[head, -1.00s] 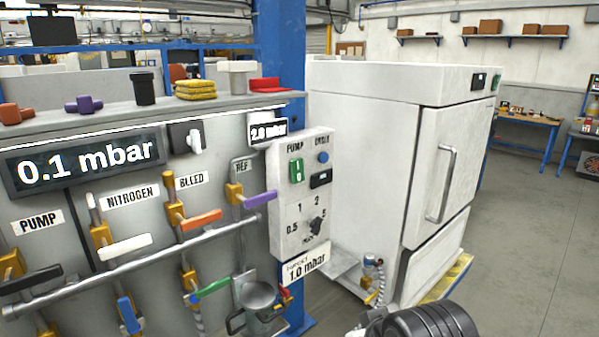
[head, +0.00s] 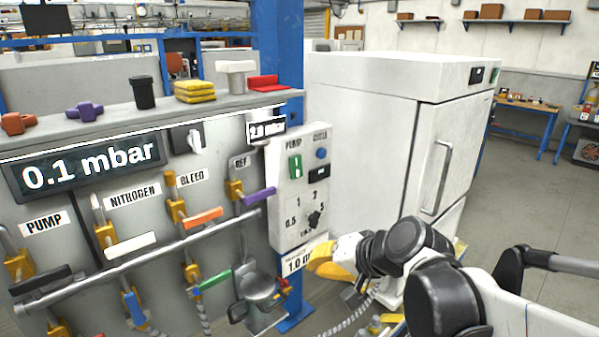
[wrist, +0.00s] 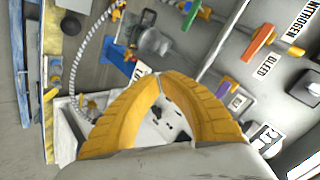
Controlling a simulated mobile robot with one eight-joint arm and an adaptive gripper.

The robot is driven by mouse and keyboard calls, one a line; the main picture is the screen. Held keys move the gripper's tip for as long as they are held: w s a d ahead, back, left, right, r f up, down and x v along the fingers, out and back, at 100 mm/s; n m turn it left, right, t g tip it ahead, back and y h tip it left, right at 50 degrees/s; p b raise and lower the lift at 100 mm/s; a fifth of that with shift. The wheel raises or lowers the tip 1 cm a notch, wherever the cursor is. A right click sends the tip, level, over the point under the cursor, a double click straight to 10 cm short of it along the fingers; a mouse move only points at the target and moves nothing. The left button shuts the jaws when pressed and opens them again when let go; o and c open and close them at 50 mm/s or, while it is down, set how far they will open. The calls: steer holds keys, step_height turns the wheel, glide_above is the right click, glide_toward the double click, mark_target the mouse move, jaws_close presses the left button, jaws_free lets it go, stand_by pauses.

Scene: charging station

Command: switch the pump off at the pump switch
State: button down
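The pump switch (head: 295,167) is a green rocker under the word PUMP, on the upper left of a white control box (head: 285,225). A blue button (head: 321,153) and a dark rotary knob (head: 314,219) are on the same box. In the wrist view the yellow fingertips (wrist: 160,80) meet, with nothing seen held. The switch cannot be made out in the wrist view.
A grey panel carries the 0.1 mbar display (head: 90,167) and valves with coloured handles, including a purple handle (head: 259,194) left of the box. A white oven-like cabinet (head: 370,130) stands behind my arm.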

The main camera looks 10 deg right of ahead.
mark_target(296, 167)
steer(key=w+d+r+m+t+y+p, duration=0.1)
steer(key=w+d+r+m+t+p, duration=0.1)
steer(key=w+d+r+m+t, duration=0.1)
steer(key=w+d+r+m+t+y+p, duration=0.1)
steer(key=w+d+r+m+t+p, duration=0.1)
steer(key=w+d, duration=0.5)
steer(key=w+r+m+t, duration=0.1)
steer(key=w+r+m, duration=0.1)
steer(key=w+r, duration=0.1)
steer(key=shift+w+d+r+y, duration=0.15)
steer(key=shift+d+r+y, duration=0.1)
steer(key=shift+d+y, duration=0.15)
steer(key=b+x, duration=0.2)
steer(key=x, duration=1.2)
